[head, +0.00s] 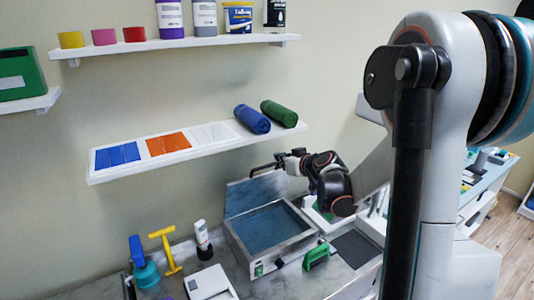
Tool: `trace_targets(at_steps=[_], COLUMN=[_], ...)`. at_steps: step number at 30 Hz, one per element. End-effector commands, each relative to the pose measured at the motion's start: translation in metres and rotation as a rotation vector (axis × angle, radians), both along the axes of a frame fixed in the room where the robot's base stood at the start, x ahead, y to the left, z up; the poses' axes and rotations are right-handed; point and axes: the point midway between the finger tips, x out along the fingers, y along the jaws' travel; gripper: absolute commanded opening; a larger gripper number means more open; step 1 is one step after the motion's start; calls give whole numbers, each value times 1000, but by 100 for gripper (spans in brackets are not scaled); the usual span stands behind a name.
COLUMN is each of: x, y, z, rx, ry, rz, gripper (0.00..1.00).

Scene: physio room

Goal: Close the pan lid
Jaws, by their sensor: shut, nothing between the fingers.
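The pan (298,240) is a grey metal box on the counter with a blue-grey inside. Its lid (240,198) stands raised along the back side, roughly upright, so the pan is open. My gripper (256,171) is shut and empty, at the upper edge of the lid near its right part. It overlaps the lid's top edge in the picture; I cannot tell whether it touches. My wrist comes in from the right, above the pan's back right corner, and hides part of what lies behind it.
A green-handled tool (316,256) and a dark mat (356,248) lie right of the pan. A white bottle (202,236), a yellow tool (166,247) and a blue-green bottle (144,266) stand left. A wall shelf (105,175) with rolls and coloured bands hangs above.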

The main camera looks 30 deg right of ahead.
Motion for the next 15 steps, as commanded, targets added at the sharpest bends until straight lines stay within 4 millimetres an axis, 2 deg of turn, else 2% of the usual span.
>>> trace_targets(at_steps=[15], x=[72], y=[4], z=[-28], rx=[0], ry=[1], rz=[2], gripper=[0])
